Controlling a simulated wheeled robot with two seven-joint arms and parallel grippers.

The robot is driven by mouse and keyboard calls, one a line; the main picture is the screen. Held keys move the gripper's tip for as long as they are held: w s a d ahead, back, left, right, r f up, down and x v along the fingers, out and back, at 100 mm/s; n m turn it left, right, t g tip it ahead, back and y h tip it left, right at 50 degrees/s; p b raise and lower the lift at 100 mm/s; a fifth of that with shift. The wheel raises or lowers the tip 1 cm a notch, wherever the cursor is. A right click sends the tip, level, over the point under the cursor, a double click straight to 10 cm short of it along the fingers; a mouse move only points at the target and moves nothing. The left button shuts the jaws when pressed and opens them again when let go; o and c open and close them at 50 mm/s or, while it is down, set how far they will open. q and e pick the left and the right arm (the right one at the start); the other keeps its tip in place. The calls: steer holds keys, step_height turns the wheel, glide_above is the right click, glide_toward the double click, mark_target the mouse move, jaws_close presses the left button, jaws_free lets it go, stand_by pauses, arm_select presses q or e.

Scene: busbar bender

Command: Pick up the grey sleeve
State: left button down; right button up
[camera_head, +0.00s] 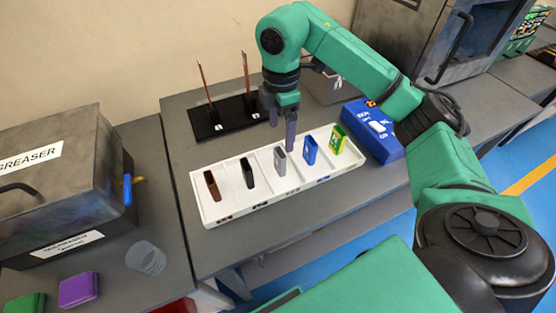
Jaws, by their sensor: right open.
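The grey sleeve (280,161) stands upright in the middle compartment of a white tray (212,215) on the grey table. My right gripper (283,130) is open and points down, just behind and above the grey sleeve. Its longer-looking finger ends close to the sleeve's upper right side; I cannot tell whether they touch. Nothing shows between the fingers. My left gripper is not in view.
The tray also holds a brown sleeve (212,186), a black one (247,173), a blue one (310,150) and a green-yellow one (338,139). A black base with copper rods (222,118) stands behind. A blue box (372,130) sits right, the degreaser (60,190) left.

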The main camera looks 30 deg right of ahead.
mark_target(280, 159)
step_height(280, 159, down, 11)
steer(key=p, duration=0.3)
steer(key=shift+s+a+r+p, duration=0.1)
steer(key=shift+s+a+p, duration=0.05)
steer(key=shift+p, duration=0.2)
steer(key=shift+f, duration=0.25)
steer(key=c, duration=1.4)
steer(key=shift+r, duration=0.1)
